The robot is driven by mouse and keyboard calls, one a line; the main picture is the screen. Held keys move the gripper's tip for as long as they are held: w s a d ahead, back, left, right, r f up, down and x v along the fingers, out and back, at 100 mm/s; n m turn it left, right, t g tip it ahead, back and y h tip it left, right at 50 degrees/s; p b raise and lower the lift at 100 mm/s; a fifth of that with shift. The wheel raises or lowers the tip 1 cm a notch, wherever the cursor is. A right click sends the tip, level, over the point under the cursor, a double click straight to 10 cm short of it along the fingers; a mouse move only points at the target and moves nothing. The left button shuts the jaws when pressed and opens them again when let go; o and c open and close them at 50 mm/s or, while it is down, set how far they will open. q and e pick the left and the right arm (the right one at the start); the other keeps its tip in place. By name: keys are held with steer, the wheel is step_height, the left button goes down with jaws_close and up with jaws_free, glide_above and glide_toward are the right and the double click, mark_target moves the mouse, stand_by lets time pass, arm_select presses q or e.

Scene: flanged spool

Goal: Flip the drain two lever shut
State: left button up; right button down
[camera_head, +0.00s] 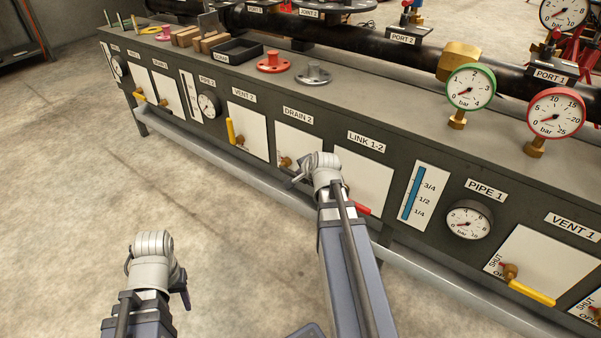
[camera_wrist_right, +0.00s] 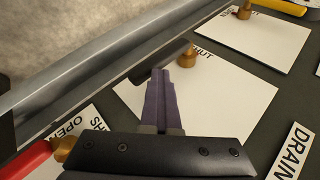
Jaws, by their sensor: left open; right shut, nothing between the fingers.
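The DRAIN 2 panel (camera_head: 306,140) is a white plate on the bench front, partly hidden by my right arm in the head view. In the right wrist view its plate (camera_wrist_right: 235,95) carries a brass valve (camera_wrist_right: 187,58) with a dark lever (camera_wrist_right: 148,71) pointing down-left, away from the SHUT lettering. My right gripper (camera_wrist_right: 161,72) is shut and empty, its purple fingertips close by the lever; I cannot tell whether they touch. It also shows in the head view (camera_head: 302,176). My left gripper (camera_head: 152,262) is open and empty over the floor, away from the bench.
The LINK 1-2 panel with its red lever (camera_head: 362,209) is right of DRAIN 2; VENT 2 with its yellow lever (camera_head: 230,131) is left. A grey rail (camera_head: 215,160) runs low along the bench front. The floor at left is clear.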

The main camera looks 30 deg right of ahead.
steer(key=shift+s+d+f, duration=0.1)
steer(key=shift+s+f, duration=0.05)
steer(key=shift+s, duration=0.1)
